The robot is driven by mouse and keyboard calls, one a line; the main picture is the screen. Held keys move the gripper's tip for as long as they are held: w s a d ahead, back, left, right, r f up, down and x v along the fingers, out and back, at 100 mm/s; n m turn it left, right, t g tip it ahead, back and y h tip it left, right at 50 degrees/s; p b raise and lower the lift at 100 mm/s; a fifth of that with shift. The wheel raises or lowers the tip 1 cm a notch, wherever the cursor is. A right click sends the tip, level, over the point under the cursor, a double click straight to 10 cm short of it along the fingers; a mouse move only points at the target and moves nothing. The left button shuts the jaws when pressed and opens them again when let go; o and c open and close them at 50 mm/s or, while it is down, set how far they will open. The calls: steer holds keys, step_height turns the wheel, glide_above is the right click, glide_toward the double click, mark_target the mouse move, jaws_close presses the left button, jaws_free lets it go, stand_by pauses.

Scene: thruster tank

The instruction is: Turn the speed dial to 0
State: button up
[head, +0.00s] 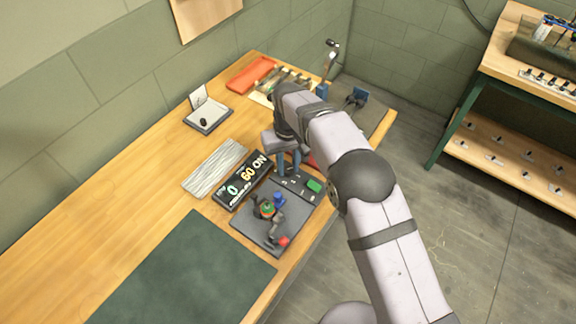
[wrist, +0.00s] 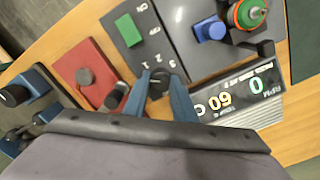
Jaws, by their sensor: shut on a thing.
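The speed dial (wrist: 159,85) is a dark round knob on a dark grey panel (wrist: 160,52) marked 1, 2 and 3. My gripper (wrist: 159,83) has its two blue fingers on either side of the dial, shut on it. Which number the dial points to is unclear. In the head view my gripper (head: 288,162) stands over the panel, and my arm hides the dial. A black display (head: 241,180) reads 0, 60 and ON; it also shows upside down in the wrist view (wrist: 238,95).
A green switch (wrist: 128,30) marked ON and OFF sits on the panel. A grey plate (head: 262,228) with a thruster, a blue part and a red knob stands beside it. A red plate (wrist: 90,70) with dark knobs lies on the other side. A dark green mat (head: 185,272) is clear.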

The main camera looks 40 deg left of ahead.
mark_target(288, 169)
steer(key=shift+a+r+n, duration=0.1)
steer(key=shift+n, duration=2.1)
steer(key=o, duration=1)
steer(key=shift+o, duration=0.2)
steer(key=shift+b, duration=0.3)
steer(key=shift+r+b, duration=1.05)
steer(key=shift+r, duration=2.6)
